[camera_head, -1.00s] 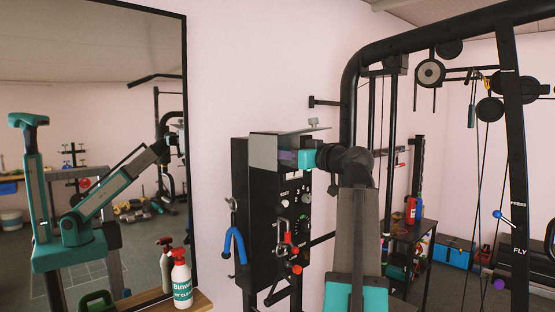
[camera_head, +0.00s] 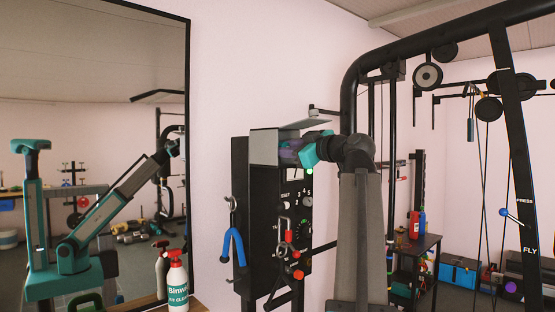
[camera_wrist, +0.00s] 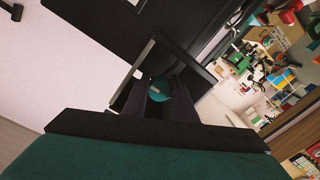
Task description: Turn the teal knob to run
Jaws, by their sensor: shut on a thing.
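The teal knob (camera_wrist: 161,88) shows in the wrist view as a round disc with a pale mark, inside a dark square-framed recess. My gripper (camera_wrist: 163,98) has its dark fingers on either side of the knob and is shut on it. In the head view my gripper (camera_head: 290,150) reaches from the right into the hooded top of the black control box (camera_head: 262,205), with its teal part tilted. The knob is hidden there by the grey hood (camera_head: 263,146) and the gripper. I cannot read the knob's setting labels.
Below the hood, the box front carries dials, a green light (camera_head: 309,171) and red-ended parts (camera_head: 298,274). A blue-handled tool (camera_head: 232,248) hangs at its left. A spray bottle (camera_head: 178,280) stands before the mirror (camera_head: 90,120). Black gym frame bars (camera_head: 349,80) rise close to my arm.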

